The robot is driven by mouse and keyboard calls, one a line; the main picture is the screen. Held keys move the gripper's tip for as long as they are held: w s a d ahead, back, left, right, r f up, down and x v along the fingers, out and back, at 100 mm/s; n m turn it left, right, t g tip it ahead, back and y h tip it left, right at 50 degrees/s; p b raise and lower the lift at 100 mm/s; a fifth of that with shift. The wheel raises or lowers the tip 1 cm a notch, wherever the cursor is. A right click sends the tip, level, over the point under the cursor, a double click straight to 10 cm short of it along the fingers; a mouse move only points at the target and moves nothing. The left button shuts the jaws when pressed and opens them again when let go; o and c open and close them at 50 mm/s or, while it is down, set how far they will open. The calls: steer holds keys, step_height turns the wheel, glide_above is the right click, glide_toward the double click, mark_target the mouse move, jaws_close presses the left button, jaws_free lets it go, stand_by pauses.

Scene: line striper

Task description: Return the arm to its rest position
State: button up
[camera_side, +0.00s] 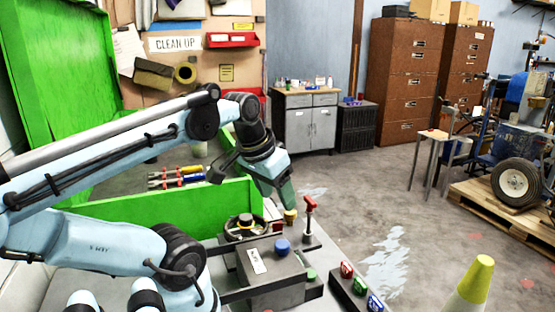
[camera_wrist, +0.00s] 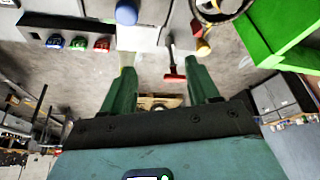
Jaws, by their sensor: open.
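My gripper (camera_side: 284,202) hangs from the bent wrist of my extended arm, over the control panel near the yellow knob (camera_side: 290,215) and the red-handled lever (camera_side: 310,205). In the wrist view its two green fingers (camera_wrist: 160,78) are spread apart with nothing held between them. The red lever handle (camera_wrist: 175,77) shows in the gap between the fingers, and the yellow knob (camera_wrist: 203,48) is just beyond the right finger. I cannot tell the exact distance from the fingers to either. The lever stands upright in the side view.
The panel also carries a hand wheel (camera_side: 246,228), a blue knob (camera_side: 282,246) and a box of coloured buttons (camera_side: 354,286). A green wall (camera_side: 165,215) stands close behind the panel. A yellow-topped cone (camera_side: 475,283) is at right. Floor beyond is mostly open.

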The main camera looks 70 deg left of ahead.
steer(key=shift+w+d, duration=0.1)
steer(key=shift+d, duration=0.05)
